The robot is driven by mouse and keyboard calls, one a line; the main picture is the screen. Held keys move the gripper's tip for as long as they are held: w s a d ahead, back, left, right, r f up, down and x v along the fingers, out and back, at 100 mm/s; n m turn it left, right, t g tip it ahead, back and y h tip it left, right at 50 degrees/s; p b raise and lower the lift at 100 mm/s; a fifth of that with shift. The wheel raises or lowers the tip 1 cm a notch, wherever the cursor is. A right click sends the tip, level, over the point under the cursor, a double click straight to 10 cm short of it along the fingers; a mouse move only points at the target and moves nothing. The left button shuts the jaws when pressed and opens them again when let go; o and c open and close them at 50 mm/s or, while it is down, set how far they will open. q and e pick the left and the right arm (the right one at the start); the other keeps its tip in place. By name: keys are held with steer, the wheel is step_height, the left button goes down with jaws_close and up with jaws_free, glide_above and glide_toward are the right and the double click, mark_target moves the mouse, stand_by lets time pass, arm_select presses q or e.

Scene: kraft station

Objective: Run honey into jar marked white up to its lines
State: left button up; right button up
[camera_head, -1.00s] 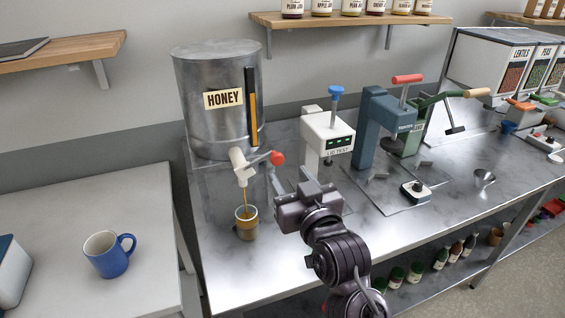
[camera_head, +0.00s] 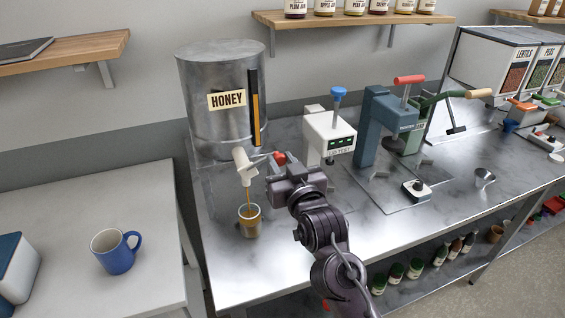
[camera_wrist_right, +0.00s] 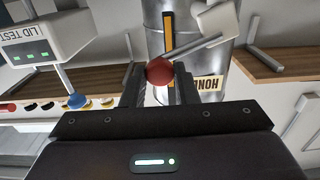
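The grey metal honey tank (camera_head: 205,125) stands at the back left of the steel bench, with a white tap (camera_head: 243,163) at its front. A thin amber stream falls from the tap into a small jar (camera_head: 249,224) below it. Amber honey shows in the jar; its lines and colour mark are too small to read. My right gripper (camera_head: 277,163) is at the tap lever. The lever's red knob (camera_wrist_right: 160,70) sits between its fingers in the wrist view, with a finger close against each side. My left gripper is out of view.
A white lid tester (camera_head: 328,134) and a blue press (camera_head: 378,130) stand right of the tank. A blue mug (camera_head: 113,252) is on the left table.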

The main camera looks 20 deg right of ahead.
jaws_close()
steer(key=f+m, duration=0.1)
steer(key=m, duration=0.1)
steer(key=f+m+b, duration=0.1)
steer(key=f+m, duration=0.1)
steer(key=shift+d+f, duration=0.15)
steer(key=shift+d, duration=0.2)
steer(key=o, duration=0.8)
jaws_free()
